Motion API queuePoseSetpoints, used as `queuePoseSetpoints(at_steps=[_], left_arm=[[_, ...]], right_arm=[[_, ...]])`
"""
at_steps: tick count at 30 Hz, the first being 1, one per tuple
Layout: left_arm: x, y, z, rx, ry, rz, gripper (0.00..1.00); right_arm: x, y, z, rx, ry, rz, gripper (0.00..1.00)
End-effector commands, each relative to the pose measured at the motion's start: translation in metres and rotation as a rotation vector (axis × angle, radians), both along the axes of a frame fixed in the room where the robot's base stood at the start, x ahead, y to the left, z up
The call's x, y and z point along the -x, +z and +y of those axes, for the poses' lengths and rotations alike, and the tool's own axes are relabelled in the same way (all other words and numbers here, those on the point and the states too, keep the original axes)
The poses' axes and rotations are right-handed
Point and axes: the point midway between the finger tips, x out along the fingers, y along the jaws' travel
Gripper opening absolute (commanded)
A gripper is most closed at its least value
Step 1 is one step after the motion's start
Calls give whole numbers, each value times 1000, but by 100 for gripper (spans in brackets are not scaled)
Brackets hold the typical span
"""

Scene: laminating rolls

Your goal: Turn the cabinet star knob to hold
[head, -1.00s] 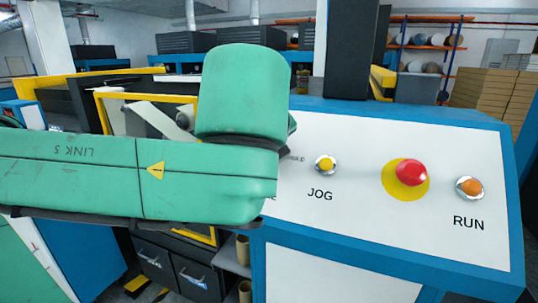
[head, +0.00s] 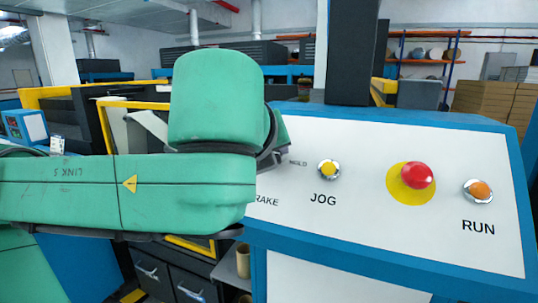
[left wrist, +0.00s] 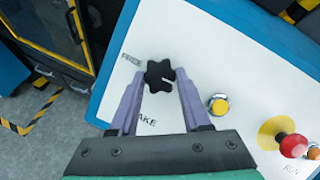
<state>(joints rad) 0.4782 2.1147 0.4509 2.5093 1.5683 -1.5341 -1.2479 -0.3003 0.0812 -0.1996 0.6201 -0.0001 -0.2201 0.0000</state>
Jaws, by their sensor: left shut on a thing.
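The black star knob (left wrist: 153,68) sits on the white sloping face of the cabinet panel (left wrist: 215,50) in the left wrist view. My left gripper (left wrist: 160,76) is shut on the knob, one finger on each side. A short white mark on the knob points to the right and slightly down in that view. The FREE label (left wrist: 131,60) is at the knob's upper left, and a partly covered label ending in AKE (left wrist: 147,122) is below. In the head view the HOLD label (head: 297,162) shows beside my arm, which hides the knob and the fingers.
On the panel, right of the knob, are the yellow JOG button (head: 328,169), the red mushroom button (head: 417,175) on a yellow disc and the orange RUN button (head: 479,191). A yellow-framed machine guard (head: 105,125) stands behind my arm at left.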

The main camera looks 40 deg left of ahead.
Motion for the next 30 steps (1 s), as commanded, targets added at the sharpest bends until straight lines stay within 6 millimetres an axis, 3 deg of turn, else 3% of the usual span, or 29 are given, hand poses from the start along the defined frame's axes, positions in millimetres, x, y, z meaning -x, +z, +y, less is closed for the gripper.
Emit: queuePoseSetpoints(at_steps=[18,19,21,30], left_arm=[[0,-2,0,-17,-20,10,0],[0,-2,0,-17,-20,10,59],[0,-2,0,-18,-19,9,78],[0,0,0,-17,-18,8,78]], right_arm=[[0,-2,1,-2,0,-1,0],[0,-2,1,-2,0,-1,0],[0,-2,2,-2,0,-1,0],[0,-1,2,-2,0,-1,0]])
